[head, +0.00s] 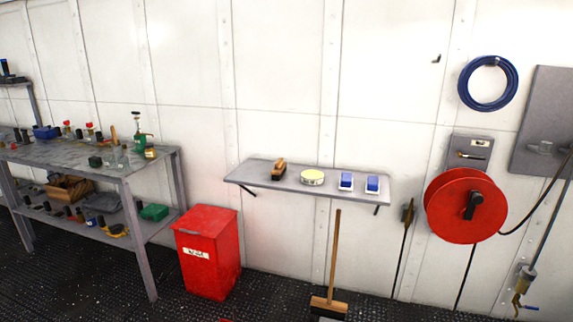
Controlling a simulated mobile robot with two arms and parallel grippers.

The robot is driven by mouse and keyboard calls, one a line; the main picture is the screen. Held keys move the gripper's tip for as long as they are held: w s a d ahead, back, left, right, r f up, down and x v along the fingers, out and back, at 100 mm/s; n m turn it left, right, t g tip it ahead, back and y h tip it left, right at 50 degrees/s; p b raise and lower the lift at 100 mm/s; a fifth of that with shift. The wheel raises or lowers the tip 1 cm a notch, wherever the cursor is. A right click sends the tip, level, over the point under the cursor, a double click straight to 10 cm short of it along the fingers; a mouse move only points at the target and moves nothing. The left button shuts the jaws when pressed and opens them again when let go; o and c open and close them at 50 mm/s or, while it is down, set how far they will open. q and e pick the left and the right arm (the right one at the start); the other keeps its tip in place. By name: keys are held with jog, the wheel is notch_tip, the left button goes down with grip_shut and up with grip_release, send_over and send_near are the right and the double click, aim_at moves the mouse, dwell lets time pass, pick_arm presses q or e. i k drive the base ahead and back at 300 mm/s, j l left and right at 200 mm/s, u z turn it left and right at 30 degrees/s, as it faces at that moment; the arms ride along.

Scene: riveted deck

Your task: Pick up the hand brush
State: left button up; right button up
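A hand brush (278,170) with a tan wooden top and dark bristles sits on the left part of a grey wall shelf (330,189). It is small in this view, so its finer shape is hard to tell. Neither of my grippers shows in the head view.
On the shelf, right of the brush, are a round yellow-topped tin (312,177) and two blue-and-white items (346,181). Below are a red bin (207,252) and a leaning broom (335,255). A cluttered workbench (110,165) stands left; a red hose reel (450,212) hangs right.

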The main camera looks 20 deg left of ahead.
aim_at(278, 173)
jog(key=i+z, duration=0.2)
jog(key=i, duration=0.25)
jog(key=i+j+z, duration=0.15)
jog(key=i, duration=0.3)
